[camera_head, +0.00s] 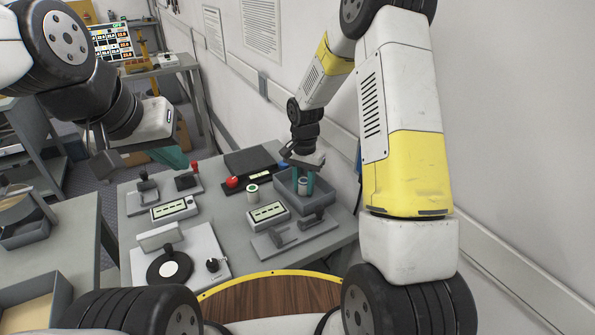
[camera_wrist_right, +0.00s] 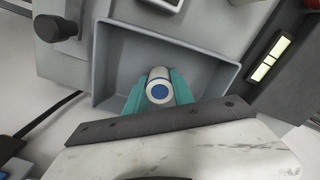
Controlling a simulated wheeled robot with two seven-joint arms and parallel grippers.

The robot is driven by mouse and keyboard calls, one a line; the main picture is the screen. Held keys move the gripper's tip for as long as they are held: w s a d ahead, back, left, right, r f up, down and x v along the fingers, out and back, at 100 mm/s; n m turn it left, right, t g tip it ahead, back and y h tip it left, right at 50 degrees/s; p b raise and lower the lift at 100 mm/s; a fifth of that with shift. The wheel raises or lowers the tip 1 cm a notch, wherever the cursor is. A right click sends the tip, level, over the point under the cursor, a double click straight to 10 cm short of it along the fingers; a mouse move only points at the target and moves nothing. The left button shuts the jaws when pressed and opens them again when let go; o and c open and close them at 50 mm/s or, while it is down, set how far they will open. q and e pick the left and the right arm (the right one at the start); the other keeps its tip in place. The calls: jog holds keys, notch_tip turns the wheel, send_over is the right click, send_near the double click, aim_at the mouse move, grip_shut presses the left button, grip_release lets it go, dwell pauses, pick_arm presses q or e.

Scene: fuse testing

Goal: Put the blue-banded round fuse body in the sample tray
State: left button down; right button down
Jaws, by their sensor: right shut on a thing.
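The blue-banded round fuse body (camera_wrist_right: 159,90) is a pale cylinder with a blue ring on its end, held between the teal fingers of my right gripper (camera_wrist_right: 160,97). In the head view the fuse body (camera_head: 303,186) looks grey and upright between the fingertips of my right gripper (camera_head: 303,182). The sample tray (camera_wrist_right: 116,47) is a grey open box around and below the fuse; it also shows in the head view (camera_head: 318,208). I cannot tell whether the fuse touches its floor. My left gripper (camera_head: 172,158) hangs at the left, away from the tray; its finger gap is hidden.
A green-banded fuse body (camera_head: 252,192) stands left of the tray, near a red knob (camera_head: 232,183) on a black base. Two meters (camera_head: 174,208) (camera_head: 268,212) and a grey clamp fixture (camera_head: 290,236) occupy the table. The wall is close on the right.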

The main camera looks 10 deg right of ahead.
aim_at(304, 180)
jog(key=shift+f, duration=0.15)
jog(key=c, duration=1.1)
grip_release()
notch_tip(304, 180, up, 12)
jog(key=s+d+r+n+t+y, duration=0.1)
jog(key=s+d+r+n+t, duration=0.15)
jog(key=s+r, duration=0.85)
jog(key=s+r+n+t, duration=0.1)
jog(key=s, duration=0.3)
jog(key=s+r+n+t, duration=0.1)
jog(key=s+r+n, duration=0.1)
jog(key=s, duration=0.3)
jog(key=s+r+n+t+y, duration=0.1)
jog(key=s+r, duration=0.1)
jog(key=s, duration=0.2)
jog(key=shift+s+d+r+n+t, duration=0.25)
jog(key=shift+s+d+n+t, duration=0.1)
